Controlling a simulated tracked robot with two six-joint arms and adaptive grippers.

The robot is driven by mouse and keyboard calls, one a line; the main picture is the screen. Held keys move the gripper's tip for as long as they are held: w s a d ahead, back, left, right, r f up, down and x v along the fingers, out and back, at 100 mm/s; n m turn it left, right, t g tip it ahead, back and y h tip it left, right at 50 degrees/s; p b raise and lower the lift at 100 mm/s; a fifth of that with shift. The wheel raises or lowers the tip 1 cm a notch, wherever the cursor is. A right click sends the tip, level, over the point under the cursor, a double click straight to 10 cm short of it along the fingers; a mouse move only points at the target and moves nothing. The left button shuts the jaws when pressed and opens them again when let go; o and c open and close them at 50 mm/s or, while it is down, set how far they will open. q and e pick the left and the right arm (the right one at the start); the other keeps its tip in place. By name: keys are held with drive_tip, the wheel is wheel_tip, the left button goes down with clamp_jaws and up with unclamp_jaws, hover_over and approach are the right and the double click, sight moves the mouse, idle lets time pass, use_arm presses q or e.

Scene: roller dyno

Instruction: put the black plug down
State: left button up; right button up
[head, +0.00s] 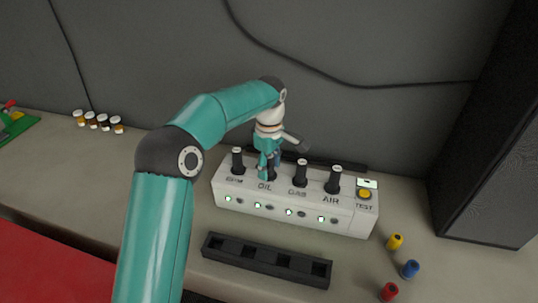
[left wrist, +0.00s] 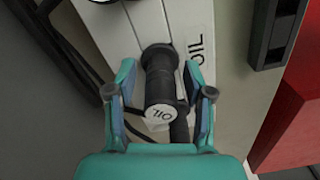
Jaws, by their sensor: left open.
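The black plug marked OIL (left wrist: 161,92) stands in the OIL place of the white box (head: 290,208), with a dark cable running from it. In the head view it is mostly hidden behind my left gripper (head: 269,163). In the left wrist view my left gripper (left wrist: 159,80) is open, with one finger on each side of the plug. A gap shows between the plug and each finger. My right gripper is not in either view.
Other black plugs stand on the box, at GAS (head: 301,173) and AIR (head: 333,180) among others. A black slotted rack (head: 266,259) lies in front. Yellow (head: 395,242), blue (head: 410,269) and red (head: 390,291) caps stand right. A dark cabinet (head: 492,140) rises at right.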

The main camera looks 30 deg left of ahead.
use_arm(q)
wheel_tip(320, 180, up, 12)
drive_tip(key=shift+r+p, duration=0.2)
drive_tip(key=shift+p, duration=0.7)
idle(0.4)
